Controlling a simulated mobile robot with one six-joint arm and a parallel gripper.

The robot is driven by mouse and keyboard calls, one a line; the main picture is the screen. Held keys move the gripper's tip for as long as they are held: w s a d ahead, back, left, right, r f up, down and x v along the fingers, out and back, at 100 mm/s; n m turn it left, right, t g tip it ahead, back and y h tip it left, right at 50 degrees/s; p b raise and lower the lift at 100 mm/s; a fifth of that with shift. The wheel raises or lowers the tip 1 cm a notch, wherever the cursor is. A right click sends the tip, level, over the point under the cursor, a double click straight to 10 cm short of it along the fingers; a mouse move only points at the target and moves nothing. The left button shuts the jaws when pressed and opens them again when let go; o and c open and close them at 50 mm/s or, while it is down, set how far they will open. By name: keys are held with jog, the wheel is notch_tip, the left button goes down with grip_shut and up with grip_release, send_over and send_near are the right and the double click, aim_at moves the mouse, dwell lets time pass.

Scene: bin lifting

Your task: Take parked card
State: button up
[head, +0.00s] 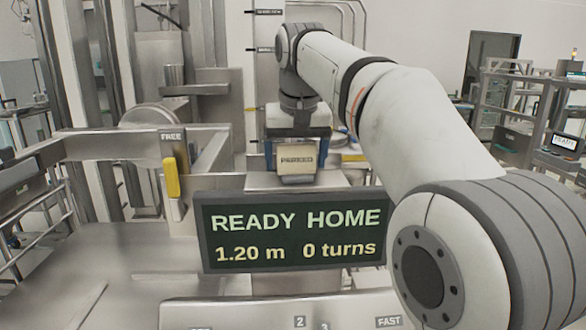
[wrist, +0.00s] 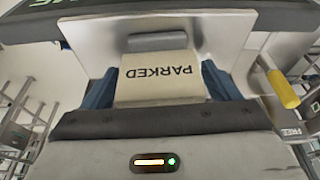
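The parked card (head: 297,161) is a cream block lettered PARKED, sitting in a grey holder behind the top of the display. In the wrist view the card (wrist: 160,88) is upside down in the middle, with a grey rounded piece (wrist: 158,41) at its far edge. My gripper (head: 296,153) points down over the card. Its two blue fingers stand on either side of the card, also in the wrist view (wrist: 160,75). They look open, with narrow gaps at the card's sides in the head view. The fingertips' far ends are partly hidden.
A dark display (head: 295,234) reads READY HOME, 1.20 m, 0 turns, in front of the card. A yellow-handled lever (head: 171,178) under a FREE label stands to the left; its handle (wrist: 283,88) shows at right in the wrist view. Metal rails and posts stand behind.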

jog(key=c, duration=0.8)
jog(key=shift+r, duration=0.15)
